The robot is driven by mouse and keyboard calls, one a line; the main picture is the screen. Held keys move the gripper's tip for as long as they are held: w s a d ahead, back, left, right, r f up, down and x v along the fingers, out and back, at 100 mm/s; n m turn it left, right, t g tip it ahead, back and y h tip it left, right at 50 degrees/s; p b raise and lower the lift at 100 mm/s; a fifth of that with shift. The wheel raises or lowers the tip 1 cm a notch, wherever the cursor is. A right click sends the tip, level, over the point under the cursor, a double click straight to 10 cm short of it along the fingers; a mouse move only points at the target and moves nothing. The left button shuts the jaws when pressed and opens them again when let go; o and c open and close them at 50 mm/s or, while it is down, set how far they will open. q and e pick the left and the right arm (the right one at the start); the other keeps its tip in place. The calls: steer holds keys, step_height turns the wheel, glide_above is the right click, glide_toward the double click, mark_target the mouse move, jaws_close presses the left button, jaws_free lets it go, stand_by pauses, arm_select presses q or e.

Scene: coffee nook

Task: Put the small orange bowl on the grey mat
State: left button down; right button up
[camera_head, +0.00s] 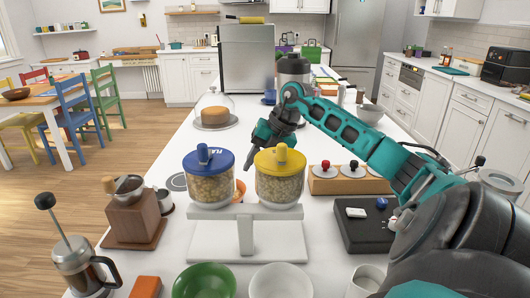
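A small orange bowl (239,191) shows only in part between the two jars of the dispenser, on the white counter. A flat, round, dark grey piece (177,182) lies left of the blue-lidded jar, partly hidden by it; it may be the grey mat, but I cannot be sure. My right gripper (250,160) is above the counter behind the jars, fingers pointing down and to the left. The yellow-lidded jar hides part of it, and I cannot tell whether its fingers are open. The bowl shows below it, and no contact is visible. My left gripper is out of view.
The two-jar dispenser (246,238) stands in front of the bowl. A wooden grinder (133,215) and French press (79,265) are at left, green (204,283) and white (281,282) bowls in front. A black tray (366,238) is at right; a cake dome (214,110) stands behind.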

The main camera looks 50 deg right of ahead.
mark_target(245, 188)
steer(key=x, duration=0.8)
steer(key=shift+w+a+f, duration=0.1)
steer(key=shift+w+f, duration=0.05)
steer(key=shift+f, duration=0.2)
jaws_close()
